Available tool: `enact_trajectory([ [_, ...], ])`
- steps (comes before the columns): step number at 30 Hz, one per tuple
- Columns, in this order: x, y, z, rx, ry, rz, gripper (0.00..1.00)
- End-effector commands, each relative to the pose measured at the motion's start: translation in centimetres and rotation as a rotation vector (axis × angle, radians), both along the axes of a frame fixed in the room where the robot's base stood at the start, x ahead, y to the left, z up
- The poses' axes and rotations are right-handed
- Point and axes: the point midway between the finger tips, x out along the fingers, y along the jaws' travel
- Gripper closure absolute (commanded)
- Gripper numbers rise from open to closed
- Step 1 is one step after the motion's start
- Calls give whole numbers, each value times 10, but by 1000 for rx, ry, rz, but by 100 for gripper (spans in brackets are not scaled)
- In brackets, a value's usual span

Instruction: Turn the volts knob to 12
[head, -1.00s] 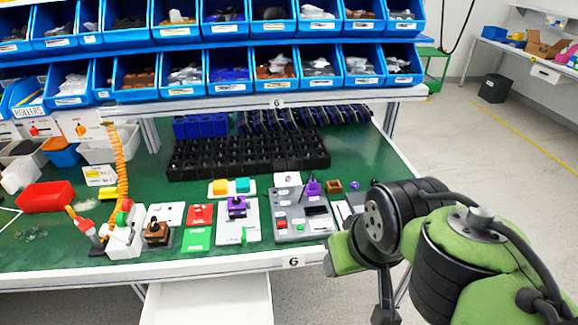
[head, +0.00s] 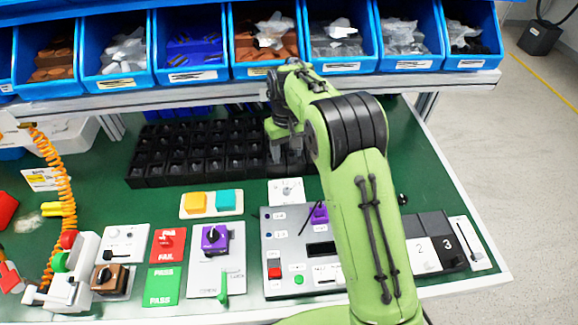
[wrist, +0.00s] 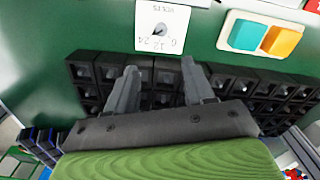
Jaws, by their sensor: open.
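The volts dial is a white plate (wrist: 178,27) marked VOLTS with 6, 12 and 24, upside down in the wrist view. Its small grey knob (wrist: 160,31) sits on the plate; which number it points to is too small to tell. In the head view the plate (head: 286,192) lies on the green table just in front of the black bin rack. My gripper (wrist: 160,72) is open and empty, its two fingers over the black rack. In the head view my gripper (head: 286,150) hangs behind the plate, apart from the knob.
The black bin rack (head: 190,170) lies under and beside my gripper. Yellow and teal buttons (head: 212,203) sit left of the dial. A grey panel (head: 290,285) with a purple switch stands in front. A shelf of blue bins (head: 190,45) overhangs the back.

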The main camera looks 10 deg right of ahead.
Motion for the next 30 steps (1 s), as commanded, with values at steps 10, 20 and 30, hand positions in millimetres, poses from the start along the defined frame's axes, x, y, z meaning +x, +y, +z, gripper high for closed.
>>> enact_trajectory([
  [10,-1,2,-58,-1,8,4,47],
  [20,-1,2,-137,-1,5,4,47],
  [30,-1,2,-160,-1,2,3,47],
])
